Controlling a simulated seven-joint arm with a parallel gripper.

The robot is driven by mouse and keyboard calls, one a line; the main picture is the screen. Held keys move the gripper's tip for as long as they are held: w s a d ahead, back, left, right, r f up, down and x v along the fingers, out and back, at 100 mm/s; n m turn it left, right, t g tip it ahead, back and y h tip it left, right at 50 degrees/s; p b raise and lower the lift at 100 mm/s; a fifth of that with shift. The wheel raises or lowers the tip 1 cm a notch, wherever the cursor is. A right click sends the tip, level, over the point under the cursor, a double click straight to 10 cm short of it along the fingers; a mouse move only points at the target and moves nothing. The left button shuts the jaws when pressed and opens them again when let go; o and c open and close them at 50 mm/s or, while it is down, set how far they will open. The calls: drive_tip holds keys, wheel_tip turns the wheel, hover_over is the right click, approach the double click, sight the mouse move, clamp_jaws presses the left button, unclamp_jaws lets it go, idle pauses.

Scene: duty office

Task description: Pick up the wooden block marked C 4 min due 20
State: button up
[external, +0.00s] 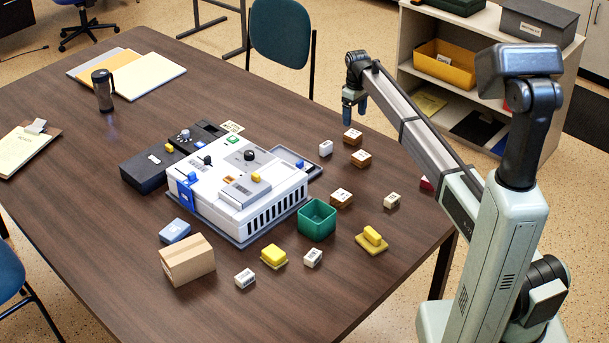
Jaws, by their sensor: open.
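One is the far wooden block (352,137), one the middle wooden block (361,158), and one the near wooden block (341,198) close to the green bin. Their markings are too small to read, so I cannot tell which is marked C 4 min due 20. My gripper (354,118) points down with its fingers apart and empty. In the picture it appears just above the far wooden block, and I see no contact.
The white machine (240,185) fills the table's middle. A green open bin (317,230), a cardboard box (187,260) and a yellow piece (372,240) stand nearer.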

sight(353, 133)
drive_tip(key=shift+a+f, duration=0.1)
drive_tip(key=shift+f, duration=3.55)
drive_tip(key=shift+c, duration=0.4)
drive_tip(key=c, duration=1.1)
